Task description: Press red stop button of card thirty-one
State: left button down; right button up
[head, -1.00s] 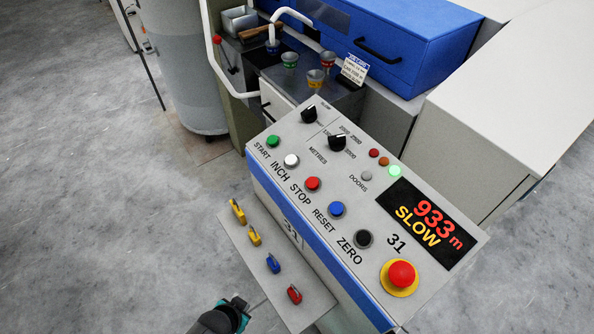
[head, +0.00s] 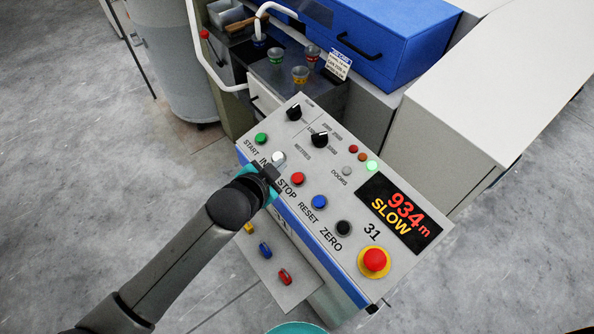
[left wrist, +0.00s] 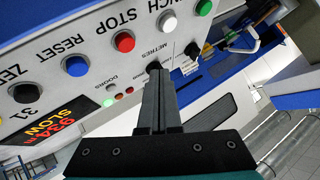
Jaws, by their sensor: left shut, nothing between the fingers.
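The sloping control panel (head: 390,285) of card 31 carries a row of buttons. The red STOP button (head: 298,179) sits between the white INCH button (head: 279,158) and the blue RESET button (head: 319,202). My left gripper (head: 272,170) is shut and empty over the panel's near edge, just left of the STOP button and beside the white one, covering part of the INCH lettering. In the left wrist view the shut fingers (left wrist: 155,72) point at the panel, with the red STOP button (left wrist: 124,41) up and left of their tips, apart in the picture. My right gripper is not seen.
A red mushroom button (head: 374,260) on a yellow base is at the panel's near right. The display (head: 399,212) reads 934 m SLOW. A shelf (head: 290,293) with coloured tags juts below.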

pick_arm(q)
jog(key=r, duration=0.1)
jog(key=d+r, duration=0.1)
jog(key=r, duration=0.1)
jog(key=shift+m, duration=0.3)
jog(key=b, duration=0.8)
send_over(298, 178)
jog(key=s+a, duration=0.2)
notch_tip(298, 178, down, 7)
jog(key=shift+w+f, duration=0.1)
jog(key=shift+w+d+f, duration=0.15)
jog(key=shift+d+f, duration=0.05)
jog(key=shift+f, duration=0.45)
dwell(0.8)
jog(key=shift+f+b, duration=0.3)
jog(key=shift+f, duration=0.1)
